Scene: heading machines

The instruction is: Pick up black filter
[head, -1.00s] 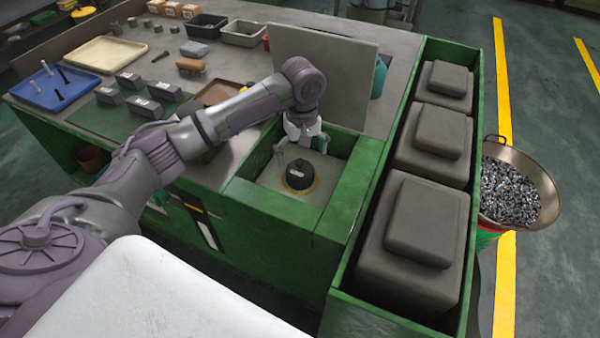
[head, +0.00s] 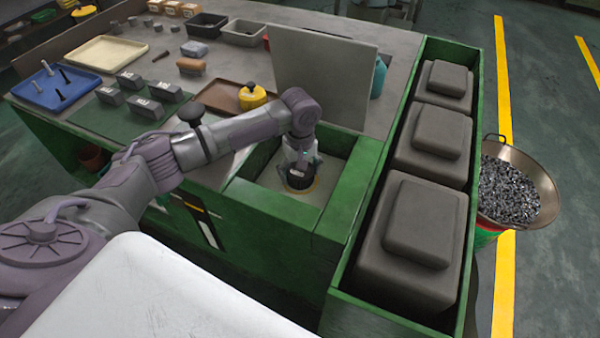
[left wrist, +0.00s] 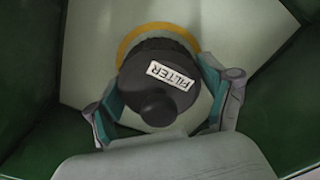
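The black filter (left wrist: 161,86) is a round black piece with a knob on top and a white FILTER label. It sits upright within a yellow ring on the pale floor of the square green-walled recess. It also shows in the head view (head: 298,178), partly covered by my gripper. My left gripper (head: 301,168) is down over the filter. In the left wrist view, its teal-padded fingers (left wrist: 162,85) are on either side of the filter, close against its sides. Whether they press on it is unclear. My right gripper is not in view.
A grey panel (head: 325,79) stands behind the recess. Green walls (head: 349,206) surround the recess. A green bin (head: 345,297) with grey stepped blocks is at right. A yellow knobbed piece (head: 253,97) is on a brown tray (head: 217,96) beyond my arm.

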